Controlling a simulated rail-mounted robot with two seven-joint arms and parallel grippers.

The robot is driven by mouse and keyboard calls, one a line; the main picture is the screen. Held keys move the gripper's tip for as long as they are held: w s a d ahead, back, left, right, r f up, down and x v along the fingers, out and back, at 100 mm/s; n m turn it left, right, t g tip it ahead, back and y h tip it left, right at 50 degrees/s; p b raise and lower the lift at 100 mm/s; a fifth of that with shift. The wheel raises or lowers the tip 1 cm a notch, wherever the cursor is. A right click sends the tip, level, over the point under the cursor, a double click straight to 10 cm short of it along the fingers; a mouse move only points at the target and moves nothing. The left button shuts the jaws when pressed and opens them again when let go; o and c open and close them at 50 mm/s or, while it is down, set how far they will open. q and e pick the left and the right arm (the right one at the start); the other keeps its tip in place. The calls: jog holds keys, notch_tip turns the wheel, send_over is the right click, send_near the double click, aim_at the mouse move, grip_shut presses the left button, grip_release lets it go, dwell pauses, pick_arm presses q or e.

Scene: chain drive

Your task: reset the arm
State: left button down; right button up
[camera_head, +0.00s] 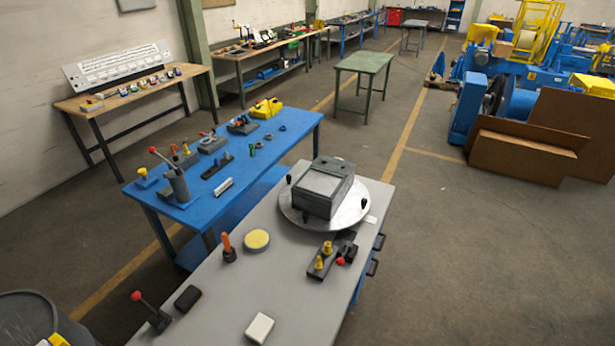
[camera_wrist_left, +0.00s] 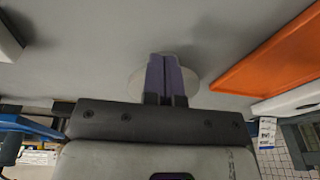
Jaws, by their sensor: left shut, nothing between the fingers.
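My left gripper (camera_wrist_left: 163,78) shows in the left wrist view, its two purple-grey fingers pressed together with nothing between them. A plain grey surface and a pale round disc (camera_wrist_left: 190,78) lie behind the fingertips, and I cannot tell how far away they are. Neither gripper shows in the head view. My right gripper is in no frame.
The head view shows a grey workbench (camera_head: 205,310) with a dark box (camera_head: 325,190) on a round metal plate (camera_head: 350,215), levers and small parts. A blue table (camera_head: 290,128) stands beyond it. Open floor (camera_head: 480,270) lies to the right. An orange panel (camera_wrist_left: 270,62) shows in the wrist view.

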pick_arm(q)
jog(key=m, duration=0.2)
jog(key=shift+s+a+m, duration=0.1)
jog(key=shift+s+m, duration=0.1)
jog(key=shift+m, duration=0.1)
jog(key=w+d+r+m+t+h, duration=0.1)
jog(key=w+d+r+m+t, duration=0.15)
jog(key=r+m, duration=0.7)
jog(key=w+d+r+m+t+h, duration=0.1)
jog(key=w+r+m+t, duration=0.3)
jog(key=r, duration=1.1)
jog(key=s+r+m+p, duration=0.1)
jog(key=s+r+p, duration=0.2)
jog(key=s+r, duration=0.65)
jog(key=s+a+f+g+p, duration=0.1)
jog(key=s+f, duration=0.4)
jog(key=s, duration=1)
jog(key=shift+s+g+p, duration=0.25)
jog(key=shift+g+p, duration=0.3)
jog(key=shift+g, duration=0.4)
